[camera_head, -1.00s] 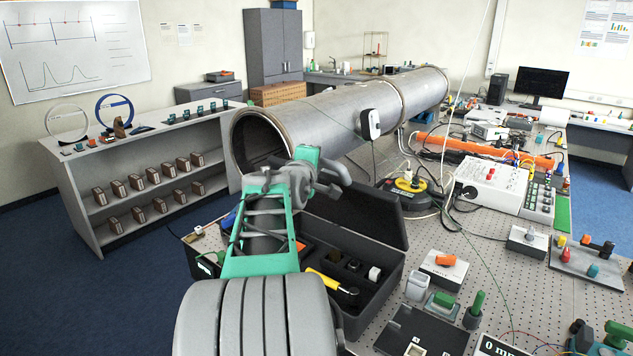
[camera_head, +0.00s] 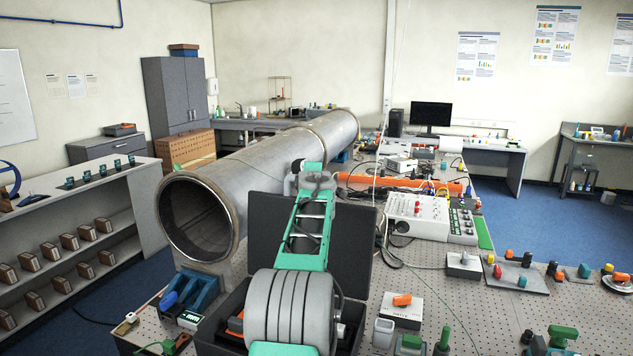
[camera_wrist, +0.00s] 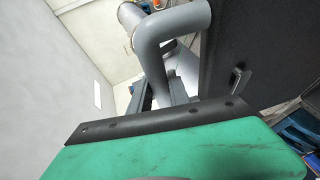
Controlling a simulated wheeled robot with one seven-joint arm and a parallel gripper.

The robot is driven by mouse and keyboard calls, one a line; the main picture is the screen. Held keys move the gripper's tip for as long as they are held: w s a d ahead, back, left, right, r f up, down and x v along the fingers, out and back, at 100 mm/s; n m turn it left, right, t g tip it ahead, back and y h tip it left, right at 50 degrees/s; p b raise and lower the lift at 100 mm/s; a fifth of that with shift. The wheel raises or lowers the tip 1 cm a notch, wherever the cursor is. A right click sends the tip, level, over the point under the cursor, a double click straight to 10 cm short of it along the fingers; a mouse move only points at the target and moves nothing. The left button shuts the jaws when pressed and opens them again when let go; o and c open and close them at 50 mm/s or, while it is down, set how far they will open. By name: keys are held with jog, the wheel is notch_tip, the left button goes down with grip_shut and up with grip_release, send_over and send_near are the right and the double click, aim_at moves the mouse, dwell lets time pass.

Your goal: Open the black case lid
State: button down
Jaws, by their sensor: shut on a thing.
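The black case (camera_head: 213,335) stands on the table in front of me, partly hidden by my arm. Its lid (camera_head: 347,240) is raised, standing steeply with its dark inner face towards the head camera. My arm crosses in front of the lid's middle. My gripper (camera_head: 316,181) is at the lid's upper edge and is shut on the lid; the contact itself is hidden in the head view. In the wrist view, the dark lid face (camera_wrist: 262,45) fills the right side, beside my gripper's grey fingers (camera_wrist: 168,88).
A large grey pipe (camera_head: 205,190) lies behind and left of the case. A white box with an orange switch (camera_head: 402,308) and other small parts are to the right. A low shelf (camera_head: 90,225) stands at the left.

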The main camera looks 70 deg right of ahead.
jog(key=shift+w+d, duration=0.2)
jog(key=shift+d, duration=0.25)
jog(key=c, duration=1.4)
grip_release()
jog(key=shift+w, duration=0.1)
jog(key=shift+c, duration=0.2)
jog(key=shift+o, duration=1)
jog(key=shift+s+d+f, duration=0.1)
jog(key=shift+s, duration=0.1)
jog(key=b+v, duration=0.4)
jog(key=v, duration=0.4)
